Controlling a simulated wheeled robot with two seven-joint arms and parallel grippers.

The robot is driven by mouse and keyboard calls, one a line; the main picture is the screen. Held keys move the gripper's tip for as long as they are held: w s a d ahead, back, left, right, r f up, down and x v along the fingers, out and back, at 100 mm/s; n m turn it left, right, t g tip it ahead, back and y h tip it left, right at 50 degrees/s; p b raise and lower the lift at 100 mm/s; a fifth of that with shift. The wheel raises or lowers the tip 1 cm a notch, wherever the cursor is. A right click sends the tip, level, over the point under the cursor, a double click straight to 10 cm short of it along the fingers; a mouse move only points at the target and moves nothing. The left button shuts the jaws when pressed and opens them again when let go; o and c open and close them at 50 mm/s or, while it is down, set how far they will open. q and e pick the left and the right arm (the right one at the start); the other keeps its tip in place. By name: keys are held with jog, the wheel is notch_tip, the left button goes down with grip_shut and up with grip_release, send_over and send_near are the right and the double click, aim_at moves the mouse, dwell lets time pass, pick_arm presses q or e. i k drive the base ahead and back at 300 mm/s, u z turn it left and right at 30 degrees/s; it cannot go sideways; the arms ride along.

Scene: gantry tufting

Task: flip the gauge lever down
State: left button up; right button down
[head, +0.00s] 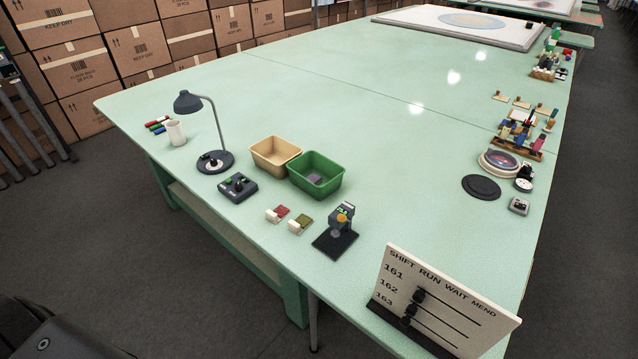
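What looks like the gauge (342,217) stands upright on a black base plate (334,240) near the front edge of the green table. It has a dark grey head with a small green-lit face and an orange round part. Its lever is too small to make out, so I cannot tell whether it is up or down. Neither of my grippers is in view. A dark part of my own body fills the lower left corner, well away from the gauge.
A status board (440,305) stands at front right. The table's middle (370,110) is clear.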

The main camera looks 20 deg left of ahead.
aim_at(342, 218)
jog(key=u, duration=1.35)
jog(key=k, duration=1.65)
jog(key=z, duration=0.3)
